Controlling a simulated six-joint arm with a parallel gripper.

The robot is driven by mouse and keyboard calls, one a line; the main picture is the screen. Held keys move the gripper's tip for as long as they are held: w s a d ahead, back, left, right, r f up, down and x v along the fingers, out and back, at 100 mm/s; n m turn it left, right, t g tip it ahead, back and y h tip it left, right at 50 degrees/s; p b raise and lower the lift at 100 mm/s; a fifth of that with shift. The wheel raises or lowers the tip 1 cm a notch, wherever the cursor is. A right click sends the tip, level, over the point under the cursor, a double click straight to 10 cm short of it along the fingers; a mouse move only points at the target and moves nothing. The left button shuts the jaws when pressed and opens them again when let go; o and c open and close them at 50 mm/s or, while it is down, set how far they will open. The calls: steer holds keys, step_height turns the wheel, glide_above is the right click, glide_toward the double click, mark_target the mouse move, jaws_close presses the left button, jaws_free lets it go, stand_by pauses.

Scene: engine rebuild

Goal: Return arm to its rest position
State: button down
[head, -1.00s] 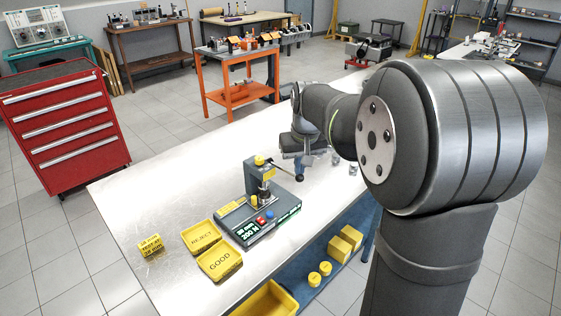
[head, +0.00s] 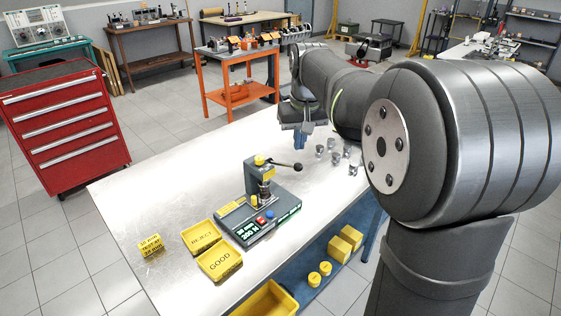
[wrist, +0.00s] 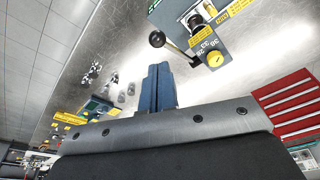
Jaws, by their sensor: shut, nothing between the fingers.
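My arm reaches over the far part of the metal workbench (head: 150,197) in the head view. My gripper (head: 303,142) hangs above the bench, behind and to the right of the spring tester (head: 262,205). In the wrist view my gripper (wrist: 158,72) has its blue fingers together, with nothing between them. The tester, with its black-knobbed lever, also shows in the wrist view (wrist: 205,50), apart from the fingers.
Several small metal parts (head: 334,157) stand on the bench right of my gripper. Yellow REJECT (head: 201,236) and GOOD (head: 219,264) trays and a yellow sign (head: 151,246) sit at the near left. A red tool cabinet (head: 64,130) stands beyond the bench's left edge.

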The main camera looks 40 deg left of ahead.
mark_target(299, 163)
stand_by(0.3)
steer(key=shift+d+f, duration=0.15)
steer(key=shift+f, duration=2.05)
stand_by(0.8)
steer(key=c, duration=1.6)
jaws_free()
steer(key=shift+s+r, duration=0.15)
steer(key=shift+r, duration=0.1)
steer(key=o, duration=1.5)
steer(key=s+r+m, duration=0.1)
steer(key=r+m, duration=0.1)
steer(key=s+r+m, duration=0.2)
steer(key=s+r+m+y, duration=0.1)
steer(key=r+m, duration=0.1)
steer(key=r, duration=0.1)
steer(key=shift+s, duration=0.15)
steer(key=shift+c, duration=0.2)
steer(key=shift+o, duration=0.7)
steer(key=s+r+m, duration=0.4)
steer(key=r+m, duration=0.1)
steer(key=shift+d+r+y, duration=0.3)
steer(key=shift+d, duration=0.1)
step_height(299, 163, down, 9)
steer(key=a+m, duration=0.1)
steer(key=a, duration=0.2)
steer(key=shift+w+r, duration=0.2)
steer(key=shift+w, duration=0.05)
